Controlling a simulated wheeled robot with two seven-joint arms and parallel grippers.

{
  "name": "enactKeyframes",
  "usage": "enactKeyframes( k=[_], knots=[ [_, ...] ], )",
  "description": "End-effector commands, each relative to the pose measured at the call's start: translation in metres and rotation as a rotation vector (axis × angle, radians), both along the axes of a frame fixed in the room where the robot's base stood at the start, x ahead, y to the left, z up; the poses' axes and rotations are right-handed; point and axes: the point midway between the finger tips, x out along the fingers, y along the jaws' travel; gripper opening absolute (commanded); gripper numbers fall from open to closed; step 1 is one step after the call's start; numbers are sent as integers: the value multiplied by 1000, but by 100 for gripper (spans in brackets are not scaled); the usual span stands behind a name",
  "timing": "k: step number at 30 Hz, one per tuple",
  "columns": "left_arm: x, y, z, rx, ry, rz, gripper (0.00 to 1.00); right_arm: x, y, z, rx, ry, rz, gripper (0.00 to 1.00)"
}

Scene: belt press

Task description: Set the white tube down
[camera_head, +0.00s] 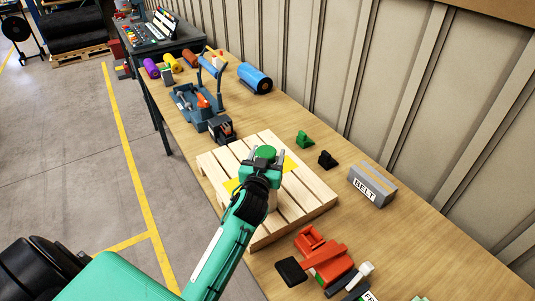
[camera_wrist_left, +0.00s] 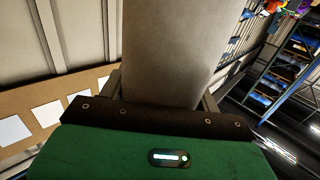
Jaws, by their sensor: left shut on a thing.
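My left gripper (camera_head: 265,156) is above the wooden pallet (camera_head: 318,190) on the workbench. It is shut on the white tube (camera_wrist_left: 168,45), which rises as a wide pale cylinder between the fingers in the left wrist view. In the head view the gripper and wrist hide most of the tube, and I cannot tell whether its lower end touches the pallet. A yellow patch (camera_head: 290,163) on the pallet shows on both sides of the gripper. My right gripper is not in view.
A grey BELT box (camera_head: 372,184), a green clamp (camera_head: 305,139) and a black clamp (camera_head: 327,159) stand right of the pallet. A red tool (camera_head: 325,255) lies in front. A blue-grey machine (camera_head: 200,105) and coloured rolls (camera_head: 255,79) are behind. The bench's right side has free room.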

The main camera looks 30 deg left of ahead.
Motion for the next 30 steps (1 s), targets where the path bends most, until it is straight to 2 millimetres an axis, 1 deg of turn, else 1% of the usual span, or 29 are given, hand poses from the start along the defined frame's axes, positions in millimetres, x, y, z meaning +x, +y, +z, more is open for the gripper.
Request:
enactKeyframes(
  k=[3,7,8,9,11,19,22,23,26,30],
  knots=[
    [0,0,1,0,-2,0,15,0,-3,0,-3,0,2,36],
    [0,0,-3,0,-2,0,15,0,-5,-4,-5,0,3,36],
    [0,0,-3,0,-1,0,67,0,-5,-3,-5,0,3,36],
    [0,0,-2,0,0,0,75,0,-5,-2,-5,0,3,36],
    [0,0,-2,0,0,0,85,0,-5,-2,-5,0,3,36],
    [0,0,-2,0,0,0,85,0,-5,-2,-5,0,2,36],
    [0,0,3,0,-1,0,85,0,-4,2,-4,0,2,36],
    [-3,-1,-1,-1,0,0,85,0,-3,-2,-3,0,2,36],
    [-17,-5,-3,-1,0,-1,85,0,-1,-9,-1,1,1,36],
    [-45,-12,-5,-3,0,-1,85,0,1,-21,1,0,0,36]
  ],
)
